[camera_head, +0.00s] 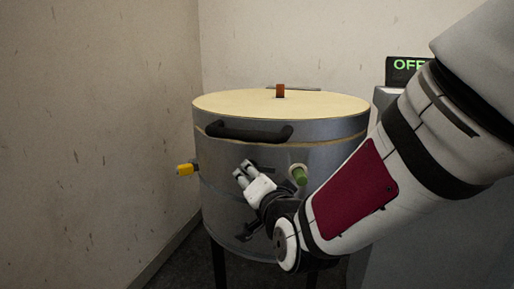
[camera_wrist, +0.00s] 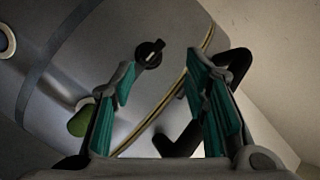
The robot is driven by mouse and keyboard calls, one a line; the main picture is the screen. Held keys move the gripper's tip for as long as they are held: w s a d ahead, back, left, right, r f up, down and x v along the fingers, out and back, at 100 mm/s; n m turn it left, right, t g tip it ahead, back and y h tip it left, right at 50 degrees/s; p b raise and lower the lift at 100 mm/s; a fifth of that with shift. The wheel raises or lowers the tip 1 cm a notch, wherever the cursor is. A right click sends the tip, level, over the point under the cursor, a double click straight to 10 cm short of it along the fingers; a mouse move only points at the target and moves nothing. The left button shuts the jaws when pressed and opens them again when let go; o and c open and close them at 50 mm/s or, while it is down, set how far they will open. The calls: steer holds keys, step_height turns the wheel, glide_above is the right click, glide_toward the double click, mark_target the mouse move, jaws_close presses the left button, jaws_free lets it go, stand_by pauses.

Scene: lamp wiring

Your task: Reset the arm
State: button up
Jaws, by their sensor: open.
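My gripper (camera_head: 243,171) is in front of the metal drum (camera_head: 345,140), below its black handle (camera_head: 240,131). In the wrist view my gripper (camera_wrist: 162,82) has its two teal-padded fingers spread apart, with nothing held between them. A black knob with a light pointer mark (camera_wrist: 150,53) on the drum wall shows beyond the gap between the fingers. The black handle (camera_wrist: 237,62) is partly hidden behind the right finger. My arm reaches in from the right and covers the drum's lower right side.
A green plug (camera_head: 300,176) sticks out of the drum to the right of my gripper. A yellow plug (camera_head: 185,169) sticks out at left. The pale lid (camera_head: 320,103) has an orange-brown knob (camera_head: 280,90). A sign reading OFF (camera_head: 408,66) stands behind my arm. Walls are close behind.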

steer(key=s+d+f+n+g+h, duration=0.15)
steer(key=s+d+g, duration=0.45)
steer(key=s, duration=0.6)
steer(key=s+d+f+n+g+h+p, duration=0.1)
steer(key=s+d+n+g+h, duration=0.2)
steer(key=s+d, duration=0.7)
steer(key=s+d+f+n+g, duration=0.15)
steer(key=s+d+g, duration=0.35)
steer(key=s, duration=1)
step_height(320, 180, up, 40)
steer(key=t+p, duration=0.2)
steer(key=p, duration=3.6)
steer(key=shift+a+t, duration=0.4)
steer(key=shift+a, duration=0.05)
steer(key=shift+w+f, duration=0.1)
